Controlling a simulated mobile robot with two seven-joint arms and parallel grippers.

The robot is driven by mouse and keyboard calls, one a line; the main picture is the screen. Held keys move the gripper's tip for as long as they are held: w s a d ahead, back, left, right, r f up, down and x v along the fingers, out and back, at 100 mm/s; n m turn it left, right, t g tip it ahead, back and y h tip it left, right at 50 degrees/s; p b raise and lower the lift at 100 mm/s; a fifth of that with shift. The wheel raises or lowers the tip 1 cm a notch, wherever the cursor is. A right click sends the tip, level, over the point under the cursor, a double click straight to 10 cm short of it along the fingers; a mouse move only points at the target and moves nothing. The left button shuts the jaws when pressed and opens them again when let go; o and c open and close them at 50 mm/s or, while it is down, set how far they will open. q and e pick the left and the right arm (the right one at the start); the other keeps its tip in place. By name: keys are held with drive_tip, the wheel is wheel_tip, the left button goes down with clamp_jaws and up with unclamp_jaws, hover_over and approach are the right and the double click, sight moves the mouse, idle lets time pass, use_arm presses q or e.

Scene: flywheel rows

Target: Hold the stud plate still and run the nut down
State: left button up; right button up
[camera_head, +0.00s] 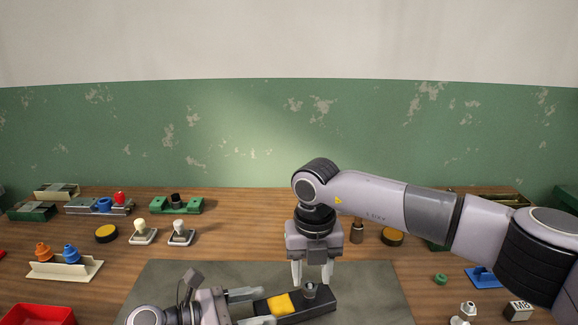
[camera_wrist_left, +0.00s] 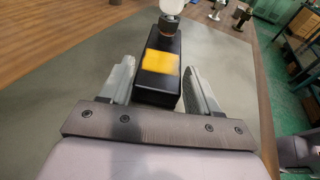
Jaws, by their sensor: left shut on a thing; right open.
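The stud plate is a black block (camera_head: 318,302) with a yellow patch, lying on the grey mat (camera_head: 375,290). My left gripper (camera_head: 266,307) is shut on its near end, one finger along each side; the left wrist view shows the block (camera_wrist_left: 158,88) between the fingers. A grey nut (camera_head: 310,289) sits around the stud at the block's far end; the stud's thread is too small to make out. My right gripper (camera_head: 312,278) is open and points down just above the nut, a finger on either side. Whether the fingers touch it I cannot tell.
An orange and a blue knob stand on a cream rack (camera_head: 65,268) at the left, above a red bin (camera_head: 38,314). Two white-based stamps (camera_head: 143,232) and a green fixture (camera_head: 176,205) stand farther back. A box marked M8 (camera_head: 519,311) is at the lower right.

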sight(310, 287)
drive_tip(key=n, duration=0.9)
drive_tip(key=shift+n, duration=0.4)
drive_tip(key=n, duration=0.4)
drive_tip(key=shift+n, duration=0.4)
drive_tip(key=n, duration=0.4)
drive_tip(key=shift+n, duration=0.3)
drive_tip(key=shift+f, duration=0.1)
drive_tip(key=shift+f, duration=1.45)
drive_tip(key=c, duration=0.7)
drive_tip(key=shift+s+m, duration=0.1)
drive_tip(key=shift+m, duration=2.5)
drive_tip(key=shift+c, duration=0.2)
